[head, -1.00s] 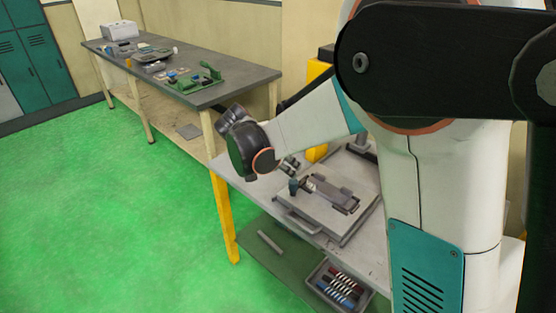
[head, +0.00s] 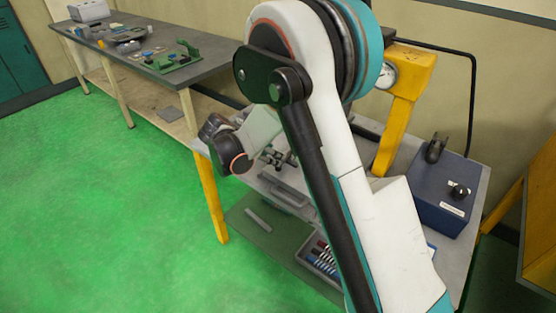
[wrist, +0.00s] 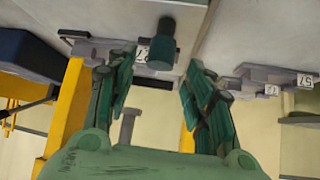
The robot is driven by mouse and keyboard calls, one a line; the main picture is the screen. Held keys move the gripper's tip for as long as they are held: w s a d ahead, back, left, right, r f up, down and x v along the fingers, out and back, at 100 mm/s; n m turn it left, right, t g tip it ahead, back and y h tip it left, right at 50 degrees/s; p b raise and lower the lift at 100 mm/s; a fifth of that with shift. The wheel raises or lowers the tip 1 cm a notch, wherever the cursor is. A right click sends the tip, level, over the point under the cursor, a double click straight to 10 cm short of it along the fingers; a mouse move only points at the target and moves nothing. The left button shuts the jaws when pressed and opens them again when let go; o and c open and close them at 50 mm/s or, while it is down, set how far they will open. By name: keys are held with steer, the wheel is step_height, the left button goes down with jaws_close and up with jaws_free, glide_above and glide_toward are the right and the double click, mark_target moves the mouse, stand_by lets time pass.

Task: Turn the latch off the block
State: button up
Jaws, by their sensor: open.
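In the wrist view, a dark green cylindrical knob (wrist: 161,52) juts from the edge of a pale grey plate (wrist: 80,12). It looks like the latch's handle. My gripper (wrist: 158,62) is open, with one green finger on each side of the knob; I see no clear contact. In the head view my arm hides the latch, the block and most of the fixture.
A blue box (head: 440,195) with a black knob and a yellow post (head: 400,120) with a gauge stand at the bench's right. A tray of tools (head: 318,262) is on the lower shelf. A long grey bench (head: 205,82) stands behind. The green floor at left is clear.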

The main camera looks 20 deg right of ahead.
steer(key=shift+b+x, duration=0.5)
steer(key=shift+x, duration=1.8)
jaws_close()
